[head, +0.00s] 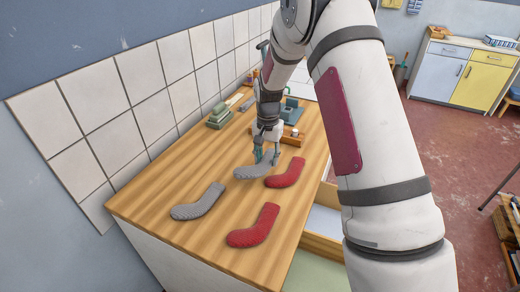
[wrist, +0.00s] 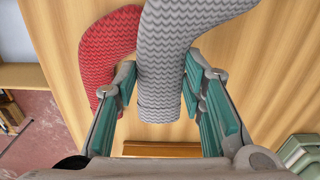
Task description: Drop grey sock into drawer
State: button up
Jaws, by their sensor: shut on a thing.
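A grey patterned sock (head: 252,172) is at the middle of the wooden counter, and it also shows in the wrist view (wrist: 162,60). My gripper (head: 266,160) is shut on this sock, with a teal finger on each side of it in the wrist view (wrist: 157,80). I cannot tell whether the sock is clear of the counter. A second grey sock (head: 198,203) lies on the counter to the left and nearer. An open drawer (head: 321,245) sticks out from the counter's right side, with a pale interior. My arm hides part of it.
One red sock (head: 287,173) lies just right of the held sock; it also shows in the wrist view (wrist: 103,50). Another red sock (head: 255,226) lies near the front. A green item (head: 219,116) stands near the tiled wall. The wooden counter (head: 150,205) is clear between the socks.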

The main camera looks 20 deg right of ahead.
jog(key=shift+s+d+r+p, duration=0.1)
jog(key=shift+s+d+p, duration=0.2)
jog(key=shift+s, duration=0.3)
jog(key=shift+s+d+p, duration=0.2)
jog(key=shift+s+p, duration=0.05)
jog(key=shift+s, duration=0.35)
